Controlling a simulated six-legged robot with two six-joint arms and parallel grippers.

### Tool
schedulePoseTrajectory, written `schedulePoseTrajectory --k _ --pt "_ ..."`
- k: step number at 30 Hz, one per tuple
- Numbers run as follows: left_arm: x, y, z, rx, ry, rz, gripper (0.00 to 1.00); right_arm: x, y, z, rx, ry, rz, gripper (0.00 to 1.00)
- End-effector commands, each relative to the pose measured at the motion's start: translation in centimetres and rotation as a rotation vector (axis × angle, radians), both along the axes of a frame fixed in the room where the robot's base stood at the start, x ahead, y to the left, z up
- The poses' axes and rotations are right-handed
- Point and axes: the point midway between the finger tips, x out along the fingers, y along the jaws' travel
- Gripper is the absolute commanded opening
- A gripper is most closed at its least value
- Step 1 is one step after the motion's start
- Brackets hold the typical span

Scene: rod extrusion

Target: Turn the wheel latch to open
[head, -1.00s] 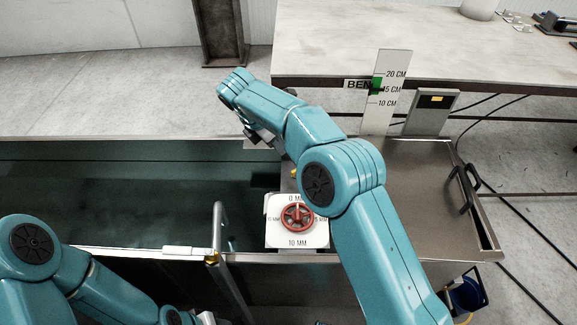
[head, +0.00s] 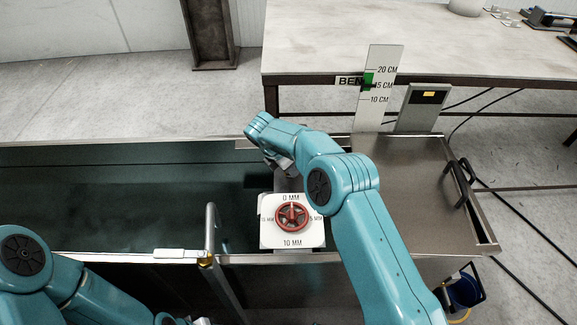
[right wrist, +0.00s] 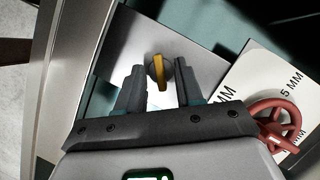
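A red wheel (head: 292,216) sits on a white plate (head: 270,240) marked 0 MM, 5 MM and 10 MM. The wheel (right wrist: 272,122) also shows at the right of the right wrist view. My right gripper (right wrist: 158,82) is open, its two dark fingers on either side of a round grey knob with a yellow bar (right wrist: 158,72). I see no finger touching the knob, which sits on a metal plate. In the head view my right gripper (head: 286,180) is just behind the wheel, mostly hidden by my arm. My left gripper (head: 190,321) is at the bottom edge, mostly cut off.
A dark tank (head: 100,200) lies to the left, with a pipe-like handle (head: 211,230) near its front. A metal worktop (head: 410,190) with a black handle (head: 461,182) is at the right. A ruler board (head: 379,100) and grey box (head: 421,108) stand behind.

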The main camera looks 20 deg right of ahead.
Motion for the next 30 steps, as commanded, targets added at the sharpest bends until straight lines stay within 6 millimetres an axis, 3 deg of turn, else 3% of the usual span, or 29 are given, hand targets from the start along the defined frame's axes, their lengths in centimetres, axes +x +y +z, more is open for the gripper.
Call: schedulePoseTrajectory --k 7,10,17,30 --pt "0.0 0.0 0.0 0.0 0.0 0.0 0.47 0.0 -0.04 -0.06 0.0 0.0 0.0 0.33" --pt "0.0 0.0 0.0 0.0 0.0 0.0 0.47 0.0 -0.03 -0.06 0.0 0.0 0.0 0.0" --pt "0.0 0.0 0.01 0.0 0.0 0.0 0.47 0.02 -0.02 -0.06 0.0 0.001 -0.012 0.0" --pt "0.0 0.0 -0.77 0.0 0.0 0.0 0.47 0.48 -0.01 -0.3 -0.004 -0.004 -0.323 0.0"
